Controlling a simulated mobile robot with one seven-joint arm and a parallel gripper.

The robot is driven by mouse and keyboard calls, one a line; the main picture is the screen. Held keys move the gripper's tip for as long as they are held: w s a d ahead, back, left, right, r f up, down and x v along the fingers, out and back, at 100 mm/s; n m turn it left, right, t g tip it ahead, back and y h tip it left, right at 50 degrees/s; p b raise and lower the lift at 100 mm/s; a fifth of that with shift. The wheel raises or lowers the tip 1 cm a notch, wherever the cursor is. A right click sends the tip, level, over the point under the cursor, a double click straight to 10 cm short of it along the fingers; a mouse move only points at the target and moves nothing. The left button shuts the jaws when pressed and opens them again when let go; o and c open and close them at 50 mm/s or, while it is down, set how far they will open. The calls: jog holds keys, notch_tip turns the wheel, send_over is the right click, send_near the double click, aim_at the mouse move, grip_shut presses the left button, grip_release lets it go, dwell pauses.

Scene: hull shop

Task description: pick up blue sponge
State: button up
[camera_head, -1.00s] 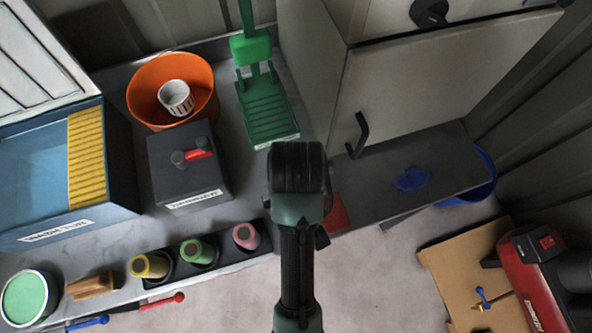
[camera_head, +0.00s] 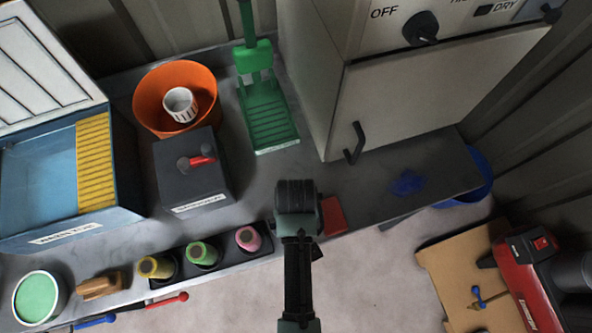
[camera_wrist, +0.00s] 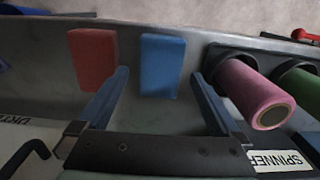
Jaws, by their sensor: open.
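The blue sponge (camera_wrist: 162,66) is a flat upright-looking block on the grey bench in the wrist view. It lies ahead of my gripper (camera_wrist: 159,76), between the lines of its two blue fingers. The fingers are apart with nothing held. A red block (camera_wrist: 92,58) lies just left of the blue sponge, with a small gap. In the head view the red block (camera_head: 333,216) shows right of my gripper (camera_head: 297,196); the blue sponge is hidden there behind my arm.
Right of the sponge is a holder with a pink roll (camera_wrist: 250,93) and a green roll (camera_wrist: 300,88). A dark box (camera_head: 190,180), a green stand (camera_head: 266,118) and a cream cabinet (camera_head: 400,110) stand behind. A crumpled blue cloth-like thing (camera_head: 408,182) lies right.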

jog(key=shift+f, duration=1.25)
jog(key=shift+c, duration=0.3)
jog(key=c, duration=1.2)
